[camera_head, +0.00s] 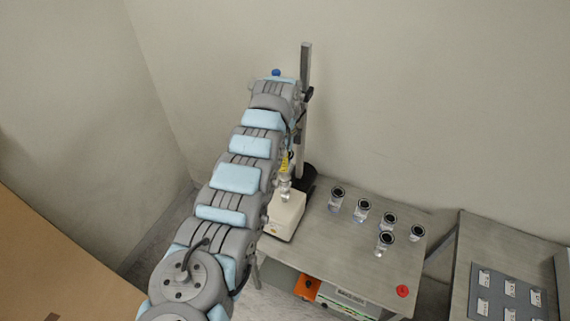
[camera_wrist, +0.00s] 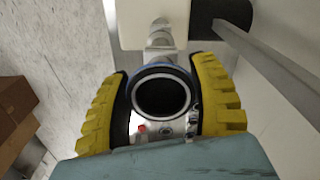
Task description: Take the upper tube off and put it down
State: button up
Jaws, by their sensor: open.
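In the wrist view, the yellow fingers of my gripper (camera_wrist: 158,68) stand open on either side of the upper tube, a round piece with a black rim and dark opening (camera_wrist: 160,94). Whether either finger touches the tube is not clear. Clear glass parts (camera_wrist: 160,38) show beyond it, in line with the white device (camera_wrist: 125,18). In the head view, my arm hides most of the upper tube and gripper; only a bit of yellow shows. The glass part (camera_head: 286,188) below it stands over the white device (camera_head: 283,215).
A tall grey post (camera_head: 306,65) on a black base stands close behind the gripper. Several clear, black-rimmed containers (camera_head: 362,212) stand on the grey table (camera_head: 330,245), with a red disc (camera_head: 402,291) near its front edge. Bare tabletop lies in front of the containers.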

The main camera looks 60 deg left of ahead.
jog(key=shift+f, duration=0.6)
grip_shut()
jog(key=shift+r, duration=0.2)
jog(key=shift+r+b, duration=0.3)
jog(key=shift+r, duration=1.25)
jog(key=shift+s+d+r, duration=0.45)
jog(key=shift+d+r, duration=0.05)
jog(key=shift+r, duration=0.2)
jog(key=s+d+r+p, duration=0.4)
jog(key=r, duration=0.2)
jog(key=shift+d+p, duration=0.4)
